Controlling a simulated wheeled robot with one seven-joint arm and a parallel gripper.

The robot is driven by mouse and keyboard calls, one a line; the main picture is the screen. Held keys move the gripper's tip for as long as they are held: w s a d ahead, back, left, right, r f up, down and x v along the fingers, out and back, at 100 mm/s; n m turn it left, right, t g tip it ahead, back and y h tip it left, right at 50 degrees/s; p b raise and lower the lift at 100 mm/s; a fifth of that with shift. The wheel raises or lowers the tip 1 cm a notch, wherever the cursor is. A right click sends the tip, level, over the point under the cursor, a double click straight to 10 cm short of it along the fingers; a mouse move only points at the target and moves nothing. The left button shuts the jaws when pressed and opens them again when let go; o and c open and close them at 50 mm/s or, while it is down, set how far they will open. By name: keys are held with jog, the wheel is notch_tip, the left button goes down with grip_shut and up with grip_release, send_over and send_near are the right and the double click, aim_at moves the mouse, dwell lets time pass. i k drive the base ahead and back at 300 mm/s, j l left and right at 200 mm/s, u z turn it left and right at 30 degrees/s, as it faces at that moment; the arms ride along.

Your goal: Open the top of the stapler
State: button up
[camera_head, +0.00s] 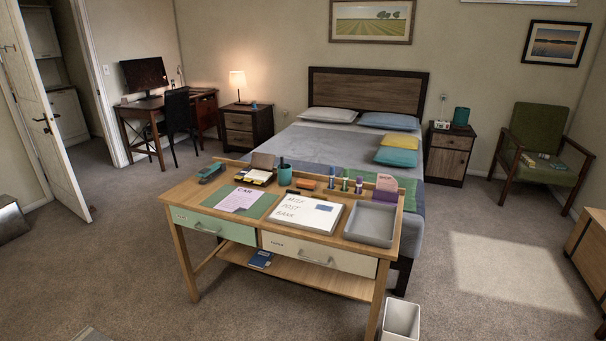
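A small teal and dark object that looks like the stapler (211,172) lies at the back left corner of the wooden desk (180,189). It lies at a slant, left of the green blotter (262,206). It is too small here to tell how far its top is from its base. My gripper is not in view.
On the desk are a purple-white paper (239,199), a note box (257,177), a teal cup (285,175), a whiteboard (305,213) and a grey tray (370,224). A white bin (400,320) stands at the front right. The carpet left of the desk is clear.

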aim_at(206, 172)
jog(key=i+j, duration=0.3)
jog(key=i, duration=0.25)
jog(key=i+j+z, duration=0.1)
jog(key=i+j, duration=0.15)
jog(key=i, duration=0.35)
jog(key=i+j, duration=0.35)
jog(key=i, duration=0.2)
jog(key=i+j, duration=0.35)
jog(key=i, duration=0.2)
jog(key=i+j+z, duration=0.1)
jog(key=i+j, duration=0.2)
jog(key=i, duration=0.25)
